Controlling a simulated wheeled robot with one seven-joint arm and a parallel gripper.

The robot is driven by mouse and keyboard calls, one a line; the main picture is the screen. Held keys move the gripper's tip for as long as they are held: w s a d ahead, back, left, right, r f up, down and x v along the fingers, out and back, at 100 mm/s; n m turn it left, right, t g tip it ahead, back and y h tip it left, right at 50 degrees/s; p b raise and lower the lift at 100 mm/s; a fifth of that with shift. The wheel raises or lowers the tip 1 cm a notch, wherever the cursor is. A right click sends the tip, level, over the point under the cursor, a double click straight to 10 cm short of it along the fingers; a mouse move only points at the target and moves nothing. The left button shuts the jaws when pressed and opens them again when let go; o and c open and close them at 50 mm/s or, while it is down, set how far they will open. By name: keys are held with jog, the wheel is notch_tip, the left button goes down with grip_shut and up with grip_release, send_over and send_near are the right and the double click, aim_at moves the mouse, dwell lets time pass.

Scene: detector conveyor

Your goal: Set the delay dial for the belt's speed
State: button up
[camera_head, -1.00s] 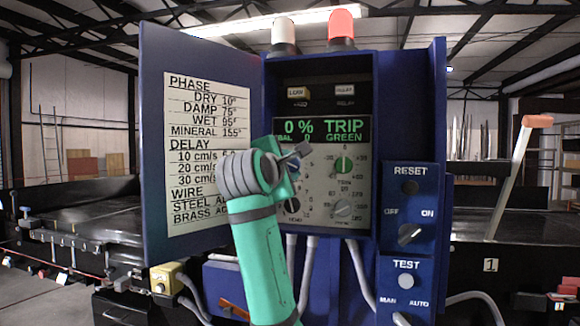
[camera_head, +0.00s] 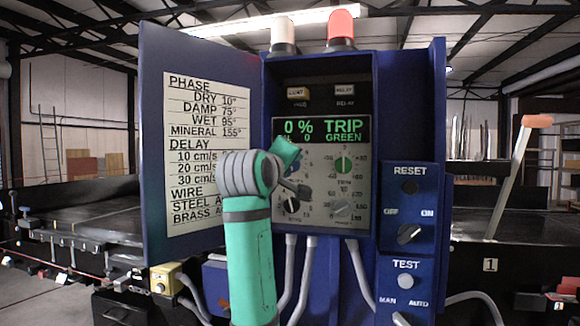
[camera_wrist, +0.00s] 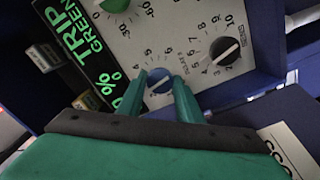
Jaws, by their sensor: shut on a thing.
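My gripper (camera_wrist: 160,84) is shut on a small blue dial (camera_wrist: 158,75) on the panel, with one green finger on each side of it. A scale and a small label that I cannot read surely lie beside it. In the head view my gripper (camera_head: 289,160) hides most of this dial. The control panel (camera_head: 321,182) also carries a green dial (camera_head: 343,164), a grey dial (camera_head: 342,208) and a black dial (camera_wrist: 225,50). The chart (camera_head: 206,152) on the open door lists phase angles and delays for 10, 20 and 30 cm/s; my wrist covers the delay values.
The display (camera_head: 322,131) reads 0 % TRIP GREEN. The blue door (camera_head: 151,150) stands open at left. A belt (camera_head: 95,215) runs behind, and lamps (camera_head: 341,30) top the cabinet.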

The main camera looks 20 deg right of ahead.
jog(key=shift+m, duration=14.5)
jog(key=o, duration=1)
